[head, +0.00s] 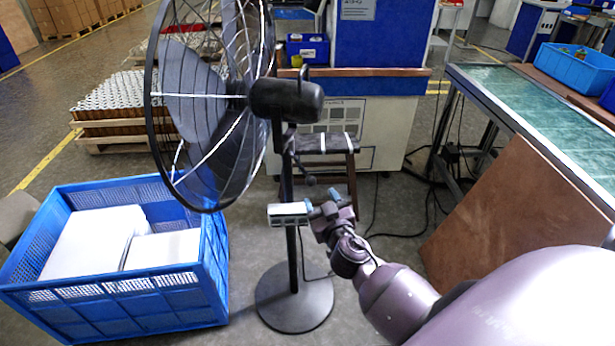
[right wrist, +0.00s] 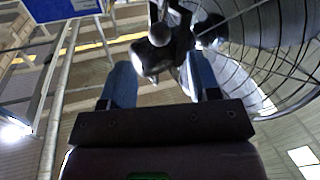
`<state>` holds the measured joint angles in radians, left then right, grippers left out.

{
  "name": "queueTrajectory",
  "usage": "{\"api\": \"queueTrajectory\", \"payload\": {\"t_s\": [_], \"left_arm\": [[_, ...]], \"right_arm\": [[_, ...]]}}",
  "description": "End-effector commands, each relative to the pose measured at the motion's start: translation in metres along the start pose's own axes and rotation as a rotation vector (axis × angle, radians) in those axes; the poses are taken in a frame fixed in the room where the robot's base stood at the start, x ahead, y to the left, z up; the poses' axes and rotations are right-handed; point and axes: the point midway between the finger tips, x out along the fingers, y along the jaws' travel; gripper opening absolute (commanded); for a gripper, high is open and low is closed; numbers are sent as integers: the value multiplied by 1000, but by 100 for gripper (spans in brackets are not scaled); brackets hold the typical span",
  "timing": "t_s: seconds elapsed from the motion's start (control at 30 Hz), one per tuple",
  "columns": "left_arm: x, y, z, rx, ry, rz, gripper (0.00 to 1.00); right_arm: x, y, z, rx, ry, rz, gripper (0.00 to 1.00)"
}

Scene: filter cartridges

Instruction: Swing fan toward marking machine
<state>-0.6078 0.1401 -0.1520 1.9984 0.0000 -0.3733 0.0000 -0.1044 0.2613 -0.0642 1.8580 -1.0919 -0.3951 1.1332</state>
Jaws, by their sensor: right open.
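The black pedestal fan (head: 295,100) stands upright on a round base (head: 295,298), its large wire cage (head: 205,100) facing left. A pale control box (head: 288,213) sits on its pole. My right gripper (head: 320,201) is open just right of the pole and control box, below the motor housing. In the right wrist view, a dark knob-like part of the fan (right wrist: 159,35) shows beyond and between the blue fingers (right wrist: 162,80); I see no contact. A blue and white machine cabinet (head: 380,115) stands behind the fan; I cannot tell if it is the marking machine. My left gripper is out of view.
A blue crate (head: 120,312) with white boxes stands left of the fan. A pallet of cartridges (head: 118,92) is behind it. A dark stool (head: 330,145) stands behind the pole. A green-topped bench (head: 530,105) and brown board (head: 505,225) are at right. Cables lie on the floor.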

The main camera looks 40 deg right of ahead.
Motion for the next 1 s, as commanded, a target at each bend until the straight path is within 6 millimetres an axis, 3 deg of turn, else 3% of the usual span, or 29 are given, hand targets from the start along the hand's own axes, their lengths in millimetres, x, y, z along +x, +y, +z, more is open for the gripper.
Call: {"api": "queueTrajectory", "payload": {"t_s": [0.5,0.7,1.0], "left_arm": [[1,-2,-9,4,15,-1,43],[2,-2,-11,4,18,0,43],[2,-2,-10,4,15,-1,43]], "right_arm": [[81,0,0,-3,-1,1,56],[93,1,0,-2,-1,1,56],[95,0,0,-2,-1,1,56]]}}
